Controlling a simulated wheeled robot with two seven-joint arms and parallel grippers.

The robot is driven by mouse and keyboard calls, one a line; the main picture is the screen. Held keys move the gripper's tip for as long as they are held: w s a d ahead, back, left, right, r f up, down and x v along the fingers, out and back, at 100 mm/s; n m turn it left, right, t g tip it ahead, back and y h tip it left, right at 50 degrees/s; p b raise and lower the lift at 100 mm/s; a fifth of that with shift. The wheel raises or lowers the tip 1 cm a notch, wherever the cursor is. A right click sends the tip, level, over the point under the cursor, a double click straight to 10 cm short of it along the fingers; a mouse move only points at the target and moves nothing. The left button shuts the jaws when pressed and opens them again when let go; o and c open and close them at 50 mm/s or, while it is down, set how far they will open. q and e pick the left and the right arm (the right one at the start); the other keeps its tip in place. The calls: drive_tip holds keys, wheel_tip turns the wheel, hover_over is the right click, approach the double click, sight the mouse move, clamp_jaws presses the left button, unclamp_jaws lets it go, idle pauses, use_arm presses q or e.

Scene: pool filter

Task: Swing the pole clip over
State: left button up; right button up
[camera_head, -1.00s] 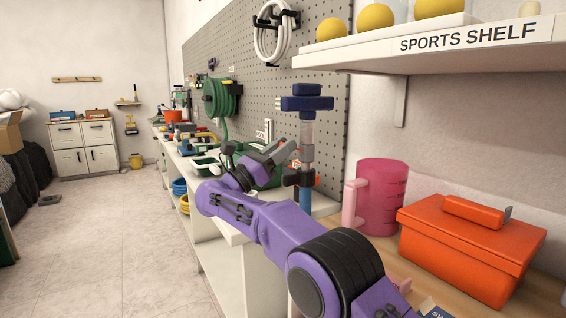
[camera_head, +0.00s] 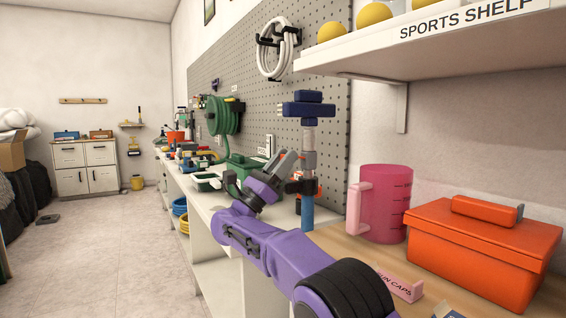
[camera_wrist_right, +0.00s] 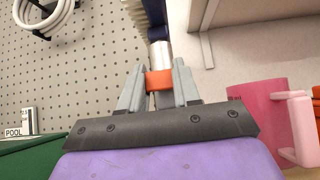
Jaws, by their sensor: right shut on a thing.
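An upright pole with a blue head (camera_head: 308,106), a grey shaft (camera_head: 308,140) and a blue lower part (camera_head: 307,212) stands at the bench by the pegboard. A black clamp-like part (camera_head: 300,186) sits around it. My right gripper (camera_head: 290,158) is at the pole's left side in the head view. In the right wrist view, its grey fingers (camera_wrist_right: 159,82) are shut on an orange clip (camera_wrist_right: 159,79), with the silver shaft (camera_wrist_right: 160,53) rising behind. My fingers partly hide the clip. My left gripper is out of view.
A pink jug (camera_head: 385,205) and an orange lidded box (camera_head: 480,245) stand right of the pole. The sports shelf (camera_head: 430,50) overhangs them. A green container (camera_head: 240,170) and a hose reel (camera_head: 222,115) are beyond the gripper. The floor at left is mostly clear.

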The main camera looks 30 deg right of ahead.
drive_tip(key=o, duration=1.1)
drive_tip(key=shift+t, duration=0.3)
drive_tip(key=shift+c, duration=0.2)
drive_tip(key=v, duration=1)
drive_tip(key=shift+a+f+p, duration=0.2)
drive_tip(key=shift+f+p, duration=0.05)
drive_tip(key=shift+p, duration=0.05)
